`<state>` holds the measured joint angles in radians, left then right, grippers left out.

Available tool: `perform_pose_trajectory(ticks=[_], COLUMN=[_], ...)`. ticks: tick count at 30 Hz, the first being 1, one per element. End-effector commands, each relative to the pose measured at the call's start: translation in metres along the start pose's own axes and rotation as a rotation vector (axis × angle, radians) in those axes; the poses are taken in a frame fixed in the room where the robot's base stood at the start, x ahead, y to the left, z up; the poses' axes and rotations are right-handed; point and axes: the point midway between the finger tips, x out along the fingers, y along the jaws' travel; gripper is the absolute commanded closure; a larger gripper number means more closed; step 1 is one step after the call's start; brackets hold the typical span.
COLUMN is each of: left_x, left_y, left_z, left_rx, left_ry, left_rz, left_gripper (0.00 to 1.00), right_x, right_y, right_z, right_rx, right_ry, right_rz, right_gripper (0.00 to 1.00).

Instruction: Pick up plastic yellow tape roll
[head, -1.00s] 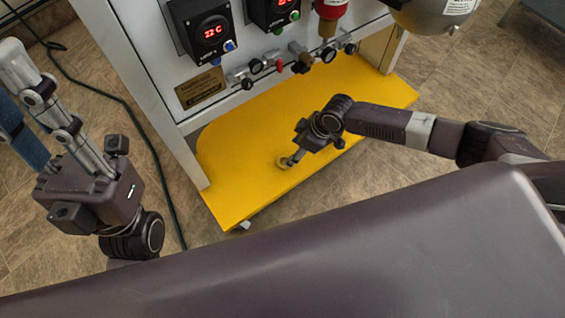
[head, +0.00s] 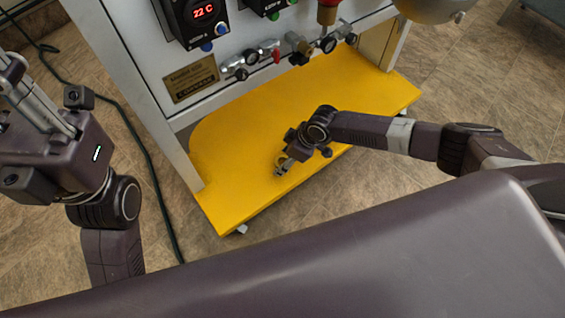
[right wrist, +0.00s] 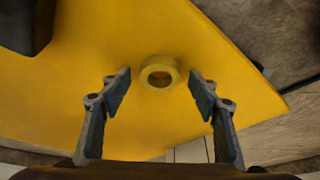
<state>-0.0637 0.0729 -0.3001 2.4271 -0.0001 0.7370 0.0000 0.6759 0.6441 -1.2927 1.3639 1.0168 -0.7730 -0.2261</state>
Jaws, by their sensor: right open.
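The yellow tape roll (right wrist: 158,60) is a small ring lying on a yellow board (right wrist: 80,60). In the right wrist view it lies between and just ahead of the fingertips, with a gap on each side. My right gripper (right wrist: 159,76) is open and empty, with one finger to each side of the roll. In the head view my right gripper (head: 283,172) is low over the board, and the roll (head: 280,160) is partly hidden behind it. My left gripper (head: 12,75) is at the left edge, partly cut off, away from the board; its opening is unclear.
A white-framed panel (head: 130,80) with displays, valves and gauges stands over the back of the yellow board (head: 235,195). A black cable (head: 130,115) runs along the tiled floor (head: 510,110) at the left. The board is clear around the roll.

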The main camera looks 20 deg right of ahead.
Motion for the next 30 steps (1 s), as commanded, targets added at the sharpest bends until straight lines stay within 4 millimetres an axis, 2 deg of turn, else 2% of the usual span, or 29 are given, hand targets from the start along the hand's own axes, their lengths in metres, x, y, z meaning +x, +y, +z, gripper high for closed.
perform_pose_trajectory(ticks=[2,13,23,27,30], left_x=[0.0,0.0,0.002,0.005,-0.004], left_y=[0.0,0.0,0.0,-0.001,-0.002], left_z=[0.0,0.0,0.0,-0.001,0.002], left_rx=[0.0,0.0,-0.001,-0.002,-0.005], left_ry=[0.0,0.0,0.0,-0.003,-0.047], left_rz=[0.0,0.0,0.0,-0.004,-0.018], left_gripper=[0.76,0.76,0.76,0.76,0.76], right_x=[0.0,0.0,-0.003,-0.013,-0.027], right_y=[0.0,0.0,0.0,0.0,0.001], right_z=[0.0,0.0,-0.001,-0.005,-0.011], right_rx=[0.0,0.0,0.0,0.0,0.0], right_ry=[0.0,0.0,0.0,0.0,0.0], right_rz=[0.0,0.0,0.0,0.001,0.001], right_gripper=[0.44,0.85,0.85,0.85,0.85])
